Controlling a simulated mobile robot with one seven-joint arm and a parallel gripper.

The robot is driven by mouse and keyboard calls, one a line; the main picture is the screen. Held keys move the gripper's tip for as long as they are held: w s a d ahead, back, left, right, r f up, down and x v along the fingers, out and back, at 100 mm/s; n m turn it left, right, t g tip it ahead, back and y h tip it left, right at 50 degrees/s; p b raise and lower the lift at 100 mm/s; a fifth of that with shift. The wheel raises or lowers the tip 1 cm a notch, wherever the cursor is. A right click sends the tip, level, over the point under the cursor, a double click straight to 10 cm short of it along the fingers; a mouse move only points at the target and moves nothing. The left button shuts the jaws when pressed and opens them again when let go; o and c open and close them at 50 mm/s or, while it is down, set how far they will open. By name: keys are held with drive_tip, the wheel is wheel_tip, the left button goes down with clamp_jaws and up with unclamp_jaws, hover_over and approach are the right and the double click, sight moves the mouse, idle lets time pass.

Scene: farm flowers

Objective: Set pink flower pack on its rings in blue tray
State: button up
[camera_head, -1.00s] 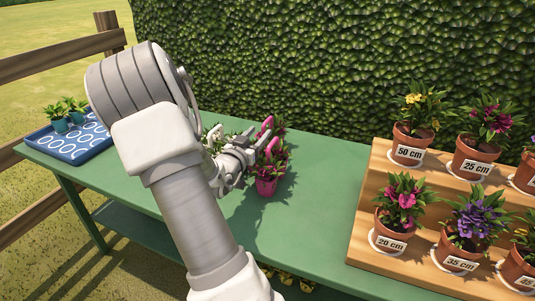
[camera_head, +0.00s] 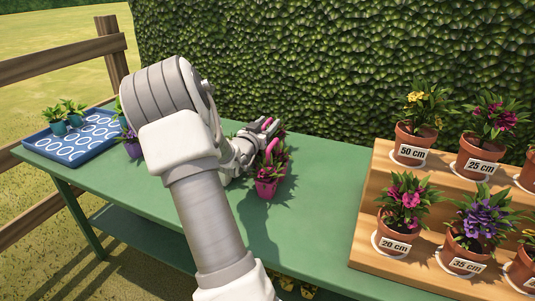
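The pink flower pack (camera_head: 267,188), in pink pots with pink blooms and green leaves, stands on the green table right of my arm. My gripper (camera_head: 268,137) is at the pack's upper back side, close over its leaves. Its fingers are partly hidden, so I cannot tell whether they touch the pack. The blue tray (camera_head: 48,153) with white rings lies at the table's left end. A pack with teal pots (camera_head: 59,128) stands at the tray's far left part; several rings are bare.
A purple-flowered pack (camera_head: 131,146) stands between the tray and my arm, partly hidden by it. A wooden stepped stand (camera_head: 368,229) with labelled terracotta pots fills the right. A hedge (camera_head: 330,60) rises behind the table (camera_head: 310,225), whose middle is clear.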

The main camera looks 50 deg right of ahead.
clamp_jaws()
drive_tip(key=shift+r, duration=0.1)
idle(1.1)
